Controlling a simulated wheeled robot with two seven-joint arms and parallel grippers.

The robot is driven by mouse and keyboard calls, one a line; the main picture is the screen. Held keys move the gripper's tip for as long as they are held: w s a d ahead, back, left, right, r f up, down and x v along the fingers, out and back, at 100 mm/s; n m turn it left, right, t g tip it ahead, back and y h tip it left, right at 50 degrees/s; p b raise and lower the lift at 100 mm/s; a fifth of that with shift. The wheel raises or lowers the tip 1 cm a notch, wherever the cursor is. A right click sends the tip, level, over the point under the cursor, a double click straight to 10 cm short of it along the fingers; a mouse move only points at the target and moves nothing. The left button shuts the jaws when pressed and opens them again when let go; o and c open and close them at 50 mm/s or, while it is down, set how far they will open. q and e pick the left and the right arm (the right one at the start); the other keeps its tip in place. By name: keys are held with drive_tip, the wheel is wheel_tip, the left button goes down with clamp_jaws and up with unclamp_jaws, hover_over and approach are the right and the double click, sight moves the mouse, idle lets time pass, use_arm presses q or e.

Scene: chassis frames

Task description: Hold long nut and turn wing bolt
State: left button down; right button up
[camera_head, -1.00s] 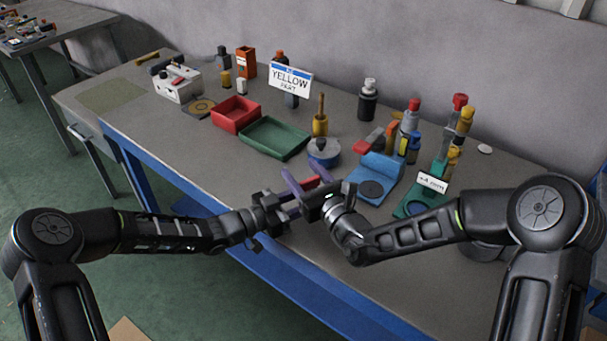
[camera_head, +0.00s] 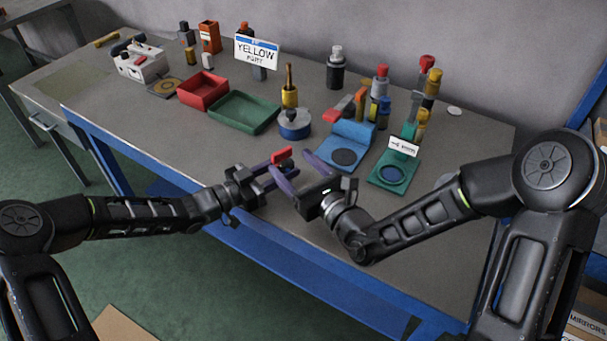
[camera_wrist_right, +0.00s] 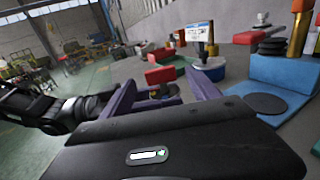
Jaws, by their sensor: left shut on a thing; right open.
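My left gripper (camera_head: 270,171) is shut on a small piece, likely the long nut, mostly hidden between its purple fingers. A red part (camera_head: 282,155), likely the wing bolt's head, shows at those fingertips above the table. In the right wrist view the red block (camera_wrist_right: 160,75) sits just above a small yellow and dark piece (camera_wrist_right: 155,93), near the left fingers. My right gripper (camera_head: 293,167) is open, its two purple fingers spread beside the red part. In the right wrist view its fingers (camera_wrist_right: 155,98) stand either side of the small piece. Contact cannot be told.
Behind the grippers stand a green tray (camera_head: 246,126), a red tray (camera_head: 203,105) and a blue-banded round pot (camera_head: 294,134). A blue stand (camera_head: 352,133) and a green stand (camera_head: 410,166) are at the right. The table front is clear.

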drive_tip(key=shift+v, duration=1.9)
use_arm(q)
drive_tip(key=c, duration=0.8)
unclamp_jaws()
drive_tip(key=v, duration=1.2)
drive_tip(key=shift+f, duration=0.1)
